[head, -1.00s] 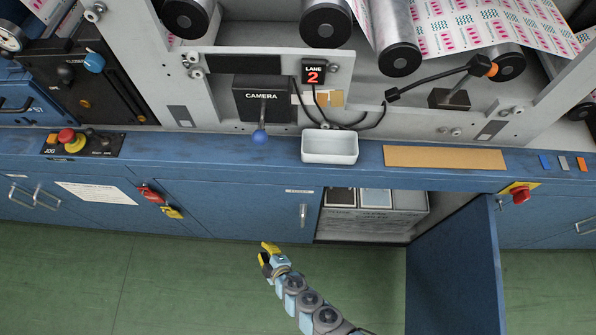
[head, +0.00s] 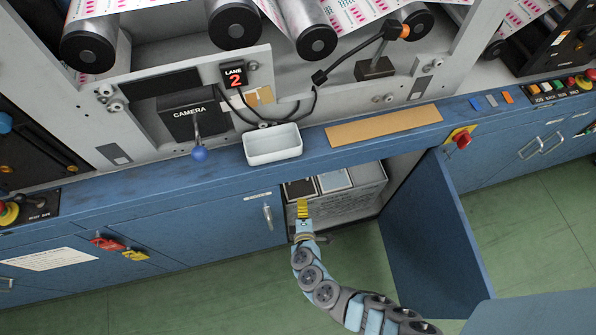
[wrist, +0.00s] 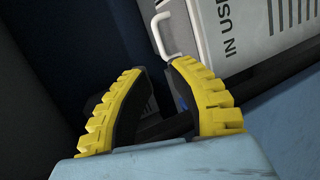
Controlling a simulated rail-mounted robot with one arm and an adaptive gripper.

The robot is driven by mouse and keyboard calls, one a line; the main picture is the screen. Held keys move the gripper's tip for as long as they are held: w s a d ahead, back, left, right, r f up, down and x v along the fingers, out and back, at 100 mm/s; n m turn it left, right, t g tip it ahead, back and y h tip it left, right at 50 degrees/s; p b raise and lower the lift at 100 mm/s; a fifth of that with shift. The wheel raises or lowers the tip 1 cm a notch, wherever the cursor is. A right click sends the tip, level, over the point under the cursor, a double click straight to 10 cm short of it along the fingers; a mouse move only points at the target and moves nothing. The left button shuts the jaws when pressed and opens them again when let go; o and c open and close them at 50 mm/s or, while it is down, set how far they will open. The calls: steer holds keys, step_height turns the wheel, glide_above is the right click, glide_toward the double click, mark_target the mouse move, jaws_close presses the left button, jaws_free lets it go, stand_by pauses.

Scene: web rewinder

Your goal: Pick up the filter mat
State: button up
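A grey box (head: 345,207) stands in the open cabinet. A dark panel (head: 303,188) and a pale panel (head: 336,181) lie side by side in its top. I cannot tell for sure which of them is the filter mat. My gripper (head: 303,209) is at the cabinet opening, in front of the box's left part. In the wrist view my gripper (wrist: 160,68) has its yellow fingers apart, with nothing held between them. Beyond the fingertips is the box front, with a white handle (wrist: 160,32) and "IN USE" lettering. The panels do not show in that view.
The open cabinet door (head: 430,235) stands to the right of the opening. Above is the blue ledge with a white tray (head: 272,145) and a tan strip (head: 385,125). A closed door with a handle (head: 267,216) is at left. Green floor is clear in front.

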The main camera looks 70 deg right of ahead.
mark_target(298, 184)
steer(key=b+x, duration=0.1)
steer(key=x, duration=0.6)
steer(key=shift+b, duration=0.4)
steer(key=shift+w+d+f, duration=0.2)
steer(key=shift+w+d, duration=0.2)
steer(key=shift+d, duration=0.2)
steer(key=shift+d, duration=0.1)
steer(key=shift+w+d+f+b, duration=0.25)
steer(key=shift+d+f+b, duration=0.1)
steer(key=shift+d+b, duration=0.25)
steer(key=x, duration=0.1)
steer(key=b+x, duration=0.1)
steer(key=shift+w+d, duration=0.2)
steer(key=shift+w, duration=0.15)
steer(key=shift+d+f, duration=0.15)
steer(key=shift+d, duration=0.2)
jaws_close()
